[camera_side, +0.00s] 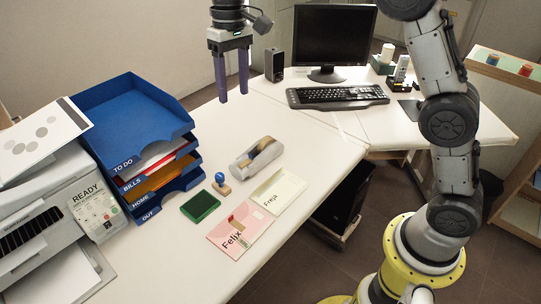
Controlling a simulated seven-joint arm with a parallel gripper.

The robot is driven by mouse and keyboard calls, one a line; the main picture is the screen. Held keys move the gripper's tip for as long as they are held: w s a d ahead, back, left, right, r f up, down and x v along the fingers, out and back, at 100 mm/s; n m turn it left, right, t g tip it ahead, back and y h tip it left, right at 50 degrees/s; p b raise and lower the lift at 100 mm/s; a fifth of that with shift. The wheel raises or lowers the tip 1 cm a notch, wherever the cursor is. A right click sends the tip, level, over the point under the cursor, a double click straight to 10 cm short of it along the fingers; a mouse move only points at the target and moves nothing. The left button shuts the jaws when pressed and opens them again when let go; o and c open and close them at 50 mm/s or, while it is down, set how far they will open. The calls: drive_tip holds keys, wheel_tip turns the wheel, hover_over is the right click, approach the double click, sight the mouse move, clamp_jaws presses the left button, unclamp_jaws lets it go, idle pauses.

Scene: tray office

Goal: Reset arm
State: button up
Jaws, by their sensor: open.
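My gripper (233,97) hangs high over the back of the desk, fingers pointing down. It is open and empty, well apart from everything on the desk. My arm rises at the right from a yellow base and leaves the top of the view.
Blue trays (133,120) stand by a printer (45,225) at left. A stamp (221,184), green pad (200,206), tape dispenser (256,158), pink envelope (240,238) and cream envelope (277,191) lie mid-desk. A monitor (333,35), keyboard (337,96) and speaker (274,65) stand behind.

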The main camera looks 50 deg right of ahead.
drive_tip(key=s+d+r+t, duration=0.2)
drive_tip(key=s+d+r, duration=0.15)
drive_tip(key=s, duration=0.45)
drive_tip(key=s+d+r+t, duration=0.25)
drive_tip(key=s+r, duration=0.25)
drive_tip(key=s, duration=0.4)
drive_tip(key=s+d+f+t, duration=0.1)
drive_tip(key=s+d+f, duration=0.2)
drive_tip(key=s+f, duration=0.8)
drive_tip(key=shift+s+f+n+t+h, duration=0.2)
drive_tip(key=shift+s+n+t+h, duration=0.15)
drive_tip(key=shift+s, duration=0.35)
drive_tip(key=shift+d, duration=0.1)
